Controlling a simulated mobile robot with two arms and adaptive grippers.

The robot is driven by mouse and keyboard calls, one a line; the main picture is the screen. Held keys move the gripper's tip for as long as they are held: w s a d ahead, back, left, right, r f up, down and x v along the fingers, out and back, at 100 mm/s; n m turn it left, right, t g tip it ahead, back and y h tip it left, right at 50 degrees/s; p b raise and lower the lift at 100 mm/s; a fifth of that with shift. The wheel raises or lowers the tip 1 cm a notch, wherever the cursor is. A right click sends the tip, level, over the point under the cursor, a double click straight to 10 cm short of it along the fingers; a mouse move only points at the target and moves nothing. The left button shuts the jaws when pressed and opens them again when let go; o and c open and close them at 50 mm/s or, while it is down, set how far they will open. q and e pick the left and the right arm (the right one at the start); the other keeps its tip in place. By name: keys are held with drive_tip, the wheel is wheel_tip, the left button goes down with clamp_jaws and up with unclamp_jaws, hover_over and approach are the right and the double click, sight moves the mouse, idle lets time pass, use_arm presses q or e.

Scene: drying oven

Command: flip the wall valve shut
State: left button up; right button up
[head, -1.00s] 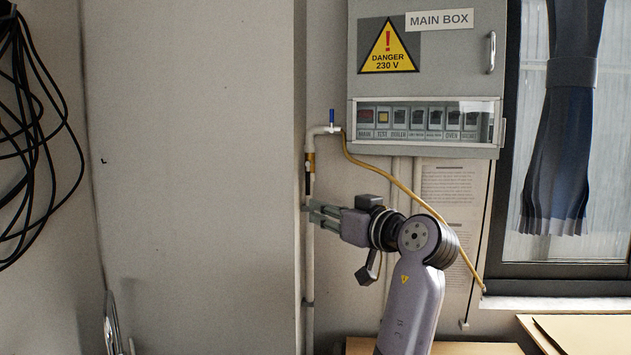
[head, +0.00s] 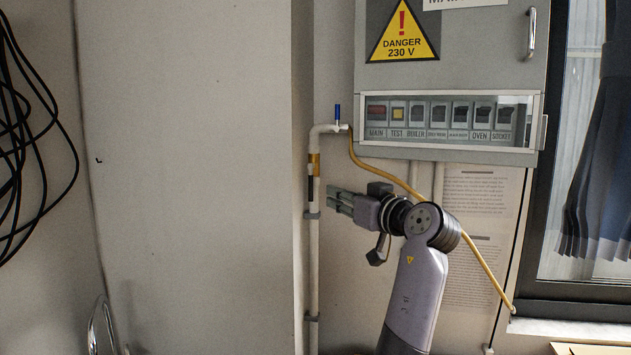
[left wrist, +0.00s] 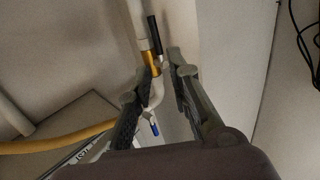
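The wall valve has a brass body (head: 313,165) on a thin white vertical pipe, with a dark lever (head: 310,189) pointing down along the pipe. In the left wrist view the brass body (left wrist: 151,62) and the dark lever (left wrist: 155,36) show just beyond the fingertips. My left gripper (head: 332,201) is slightly below and right of the lever in the head view, with a gap to the pipe. In the left wrist view its fingers (left wrist: 162,68) are apart with nothing held between them. My right gripper is in neither view.
A small blue-handled tap (head: 337,112) sits above the valve, with a yellow hose (head: 400,185) running down right. The grey main box (head: 480,70) hangs to the upper right. A wall column (head: 200,180) stands left of the pipe; black cables (head: 30,130) hang far left.

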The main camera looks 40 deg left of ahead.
sight(312, 186)
use_arm(q)
drive_tip(key=p+x, duration=0.1)
drive_tip(key=x, duration=0.2)
drive_tip(key=p+x, duration=0.1)
drive_tip(key=x, duration=0.2)
drive_tip(key=p+x, duration=0.1)
drive_tip(key=x, duration=0.3)
drive_tip(key=shift+w, duration=0.25)
drive_tip(key=shift+w+a+f+p, duration=0.1)
drive_tip(key=shift+a+p, duration=0.25)
drive_tip(key=shift+w+a+f, duration=0.1)
drive_tip(key=shift+w+a, duration=0.05)
drive_tip(key=shift+a, duration=0.1)
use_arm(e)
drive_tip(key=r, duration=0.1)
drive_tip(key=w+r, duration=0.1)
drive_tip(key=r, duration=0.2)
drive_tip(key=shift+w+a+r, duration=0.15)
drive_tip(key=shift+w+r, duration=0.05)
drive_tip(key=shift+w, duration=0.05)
use_arm(q)
drive_tip(key=shift+c, duration=0.3)
clamp_jaws()
